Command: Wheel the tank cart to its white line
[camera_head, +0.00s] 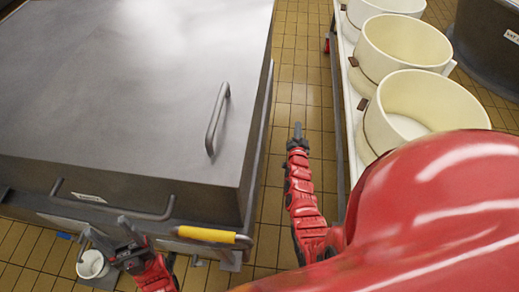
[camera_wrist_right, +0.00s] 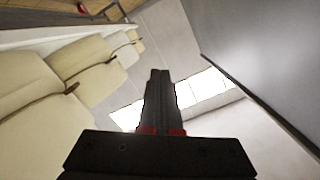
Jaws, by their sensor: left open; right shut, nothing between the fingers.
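The tank cart, a large grey steel box (camera_head: 120,75) with a lid handle (camera_head: 213,118), fills the left of the head view. A grey push bar (camera_head: 115,209) and a yellow-gripped lever (camera_head: 207,235) stick out from its near side. My left gripper (camera_head: 110,236) is open just below the push bar in the picture; I cannot tell whether it touches the bar. My right gripper (camera_head: 298,130) is shut and empty, in the gap right of the tank. It also shows shut in the right wrist view (camera_wrist_right: 158,75). I see no white line.
A white rack (camera_head: 347,100) with several cream tubs (camera_head: 400,45) stands along the right. A dark vat (camera_head: 488,45) is at the far right. A small white cup (camera_head: 92,264) sits at the lower left. A narrow tiled aisle (camera_head: 300,80) lies between tank and rack.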

